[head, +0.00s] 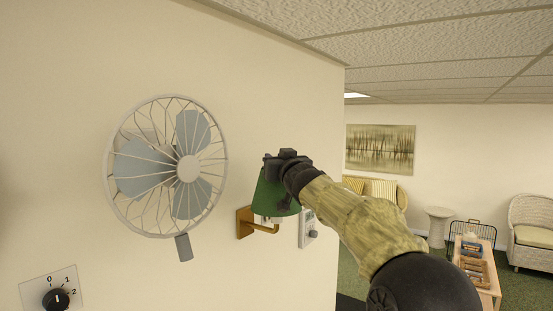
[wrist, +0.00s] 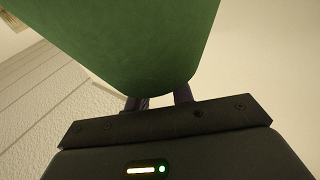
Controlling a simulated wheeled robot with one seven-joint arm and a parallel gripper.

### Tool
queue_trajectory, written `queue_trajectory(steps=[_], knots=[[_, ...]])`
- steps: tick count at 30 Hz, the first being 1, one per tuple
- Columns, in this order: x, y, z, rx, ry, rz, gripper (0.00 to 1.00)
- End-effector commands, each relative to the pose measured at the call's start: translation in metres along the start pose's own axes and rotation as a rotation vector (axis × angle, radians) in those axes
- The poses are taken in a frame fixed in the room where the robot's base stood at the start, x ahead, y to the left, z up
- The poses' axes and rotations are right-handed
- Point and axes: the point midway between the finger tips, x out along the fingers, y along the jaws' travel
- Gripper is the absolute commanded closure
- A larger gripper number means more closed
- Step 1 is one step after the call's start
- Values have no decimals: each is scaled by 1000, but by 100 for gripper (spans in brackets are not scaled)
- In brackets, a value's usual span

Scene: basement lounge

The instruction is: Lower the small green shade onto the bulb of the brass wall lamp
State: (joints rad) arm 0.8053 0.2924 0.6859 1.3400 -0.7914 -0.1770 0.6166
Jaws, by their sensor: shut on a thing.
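The small green shade (head: 271,193) is a cone, wider at the bottom, slightly tilted in the head view. My gripper (head: 284,158) is shut on the shade near its narrow top. In the wrist view the shade (wrist: 150,40) fills the top middle, with the dark fingers (wrist: 160,102) at its near end. The brass wall lamp (head: 244,222) is fixed to the wall, its arm reaching out just below the shade. A small pale part shows between the shade's lower rim and the brass arm. The bulb is mostly hidden, and I cannot tell whether the shade touches it.
A caged wall fan (head: 188,168) is left of the lamp. A white control box with a knob (head: 311,232) sits close to the right, near the wall's corner. A dial plate (head: 52,290) is at lower left. The lounge beyond holds a low table (head: 489,277) and wicker chairs.

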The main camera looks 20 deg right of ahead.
Motion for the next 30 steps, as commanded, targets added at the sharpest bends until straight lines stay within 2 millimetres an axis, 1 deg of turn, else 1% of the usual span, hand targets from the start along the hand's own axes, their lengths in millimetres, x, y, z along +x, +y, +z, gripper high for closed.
queue_trajectory(steps=[1, 15, 20, 29, 30], knots=[[-1, 0, 6, 0, 0, 0, 100], [-5, 0, 34, -1, 1, 0, 100], [-6, 0, 38, 0, 1, 0, 100], [-6, 0, 38, 0, 1, 0, 100], [-6, 0, 38, 0, 1, 0, 71]])
